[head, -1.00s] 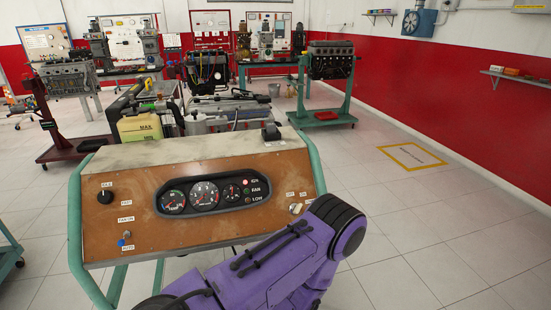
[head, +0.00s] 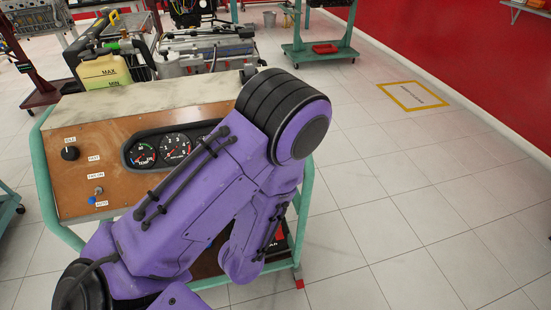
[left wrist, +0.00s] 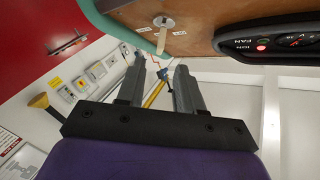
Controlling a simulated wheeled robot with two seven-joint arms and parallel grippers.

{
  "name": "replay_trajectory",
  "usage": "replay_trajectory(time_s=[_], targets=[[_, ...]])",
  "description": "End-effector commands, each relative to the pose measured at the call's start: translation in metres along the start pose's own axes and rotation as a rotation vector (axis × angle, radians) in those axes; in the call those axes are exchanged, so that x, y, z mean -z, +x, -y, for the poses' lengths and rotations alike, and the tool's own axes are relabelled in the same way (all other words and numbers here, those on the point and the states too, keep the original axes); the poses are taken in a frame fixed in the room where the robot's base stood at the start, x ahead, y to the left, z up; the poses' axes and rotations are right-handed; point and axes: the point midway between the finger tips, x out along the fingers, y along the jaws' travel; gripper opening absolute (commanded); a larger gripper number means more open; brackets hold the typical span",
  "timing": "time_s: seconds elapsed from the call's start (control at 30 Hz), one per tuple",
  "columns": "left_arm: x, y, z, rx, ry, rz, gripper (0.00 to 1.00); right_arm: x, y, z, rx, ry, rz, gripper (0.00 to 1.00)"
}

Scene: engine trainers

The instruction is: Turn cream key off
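The cream key (left wrist: 161,42) sits in a round metal switch on the brown panel (left wrist: 200,22) in the left wrist view. It hangs down toward my left gripper (left wrist: 160,63), which is open with two grey fingers apart. The key's end is just beyond the fingertips, roughly in line with the gap; I see no contact. In the head view my purple left arm covers the right part of the panel (head: 108,130), hiding the key and the gripper. My right gripper is not in view.
A red lamp (left wrist: 262,48) is lit on the black gauge cluster (left wrist: 285,42). In the head view a dark knob (head: 70,153) and a toggle switch (head: 98,190) are at the panel's left. Floor to the right is clear.

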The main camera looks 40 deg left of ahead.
Motion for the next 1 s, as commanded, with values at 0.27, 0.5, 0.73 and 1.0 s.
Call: replay_trajectory(time_s=[0.27, 0.5, 0.73, 1.0], targets=[[0.003, 0.056, 0.003, 0.008, -0.002, -0.002, 0.36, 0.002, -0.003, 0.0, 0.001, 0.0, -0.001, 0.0], [0.001, 0.095, 0.002, 0.005, -0.001, 0.0, 0.36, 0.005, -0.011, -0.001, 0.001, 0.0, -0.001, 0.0], [-0.001, 0.102, 0.001, 0.004, 0.002, 0.0, 0.36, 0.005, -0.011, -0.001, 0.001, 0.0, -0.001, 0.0], [-0.001, 0.101, 0.001, 0.004, 0.001, 0.0, 0.0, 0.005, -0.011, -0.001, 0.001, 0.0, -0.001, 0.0]])
